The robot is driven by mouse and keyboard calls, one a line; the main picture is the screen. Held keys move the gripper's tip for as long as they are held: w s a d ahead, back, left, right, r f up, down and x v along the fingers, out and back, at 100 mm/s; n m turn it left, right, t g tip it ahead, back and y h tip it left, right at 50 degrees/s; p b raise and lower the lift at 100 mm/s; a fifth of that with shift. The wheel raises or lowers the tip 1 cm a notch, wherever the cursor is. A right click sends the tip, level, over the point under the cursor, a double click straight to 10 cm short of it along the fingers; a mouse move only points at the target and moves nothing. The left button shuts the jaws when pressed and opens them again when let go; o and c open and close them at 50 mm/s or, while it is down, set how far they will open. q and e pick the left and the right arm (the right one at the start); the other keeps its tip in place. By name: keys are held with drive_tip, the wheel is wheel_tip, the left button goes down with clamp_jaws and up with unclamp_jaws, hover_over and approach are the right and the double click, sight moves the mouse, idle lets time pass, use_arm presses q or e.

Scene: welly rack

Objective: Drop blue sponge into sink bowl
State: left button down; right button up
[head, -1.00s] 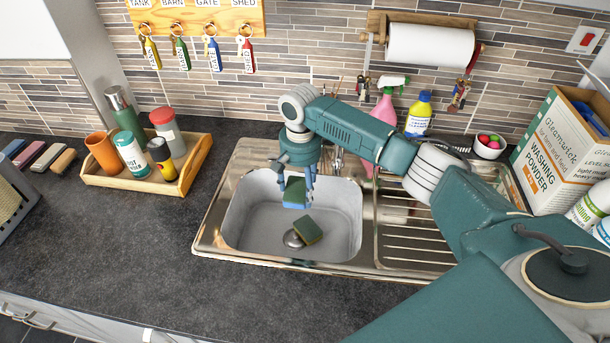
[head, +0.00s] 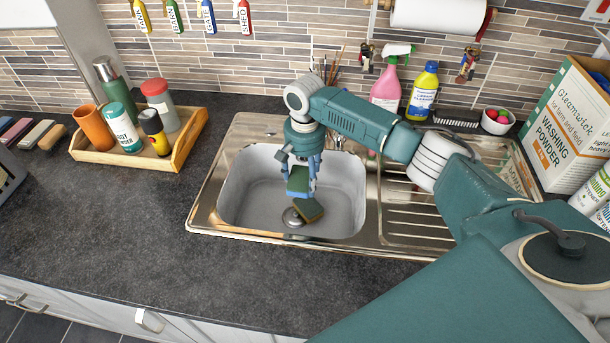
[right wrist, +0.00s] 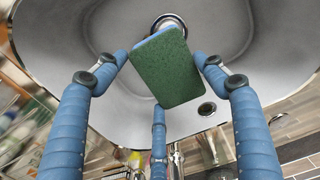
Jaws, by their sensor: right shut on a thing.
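My right gripper (head: 300,178) is shut on the blue sponge (head: 298,184), which has a green scouring face turned up toward the wrist. It holds the sponge over the sink bowl (head: 245,205). In the right wrist view the green face (right wrist: 165,68) fills the space between three blue fingers, with a thin blue edge showing. A second sponge (head: 309,209), dark green with a yellowish side, lies in the bowl beside the drain (head: 292,217). The held sponge partly overlaps it in the head view; whether they touch is unclear. My left gripper is not in view.
A ridged drainer (head: 408,215) adjoins the bowl on the right. Pink spray (head: 386,88) and yellow bottles (head: 422,92) stand behind it, with a washing powder box (head: 570,125) at right. A wooden tray (head: 180,150) of containers is left. The front counter is clear.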

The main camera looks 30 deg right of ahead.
sight(305, 179)
drive_tip(key=o, duration=0.8)
drive_tip(key=shift+r, duration=0.1)
wheel_tip(305, 179, up, 12)
idle(0.5)
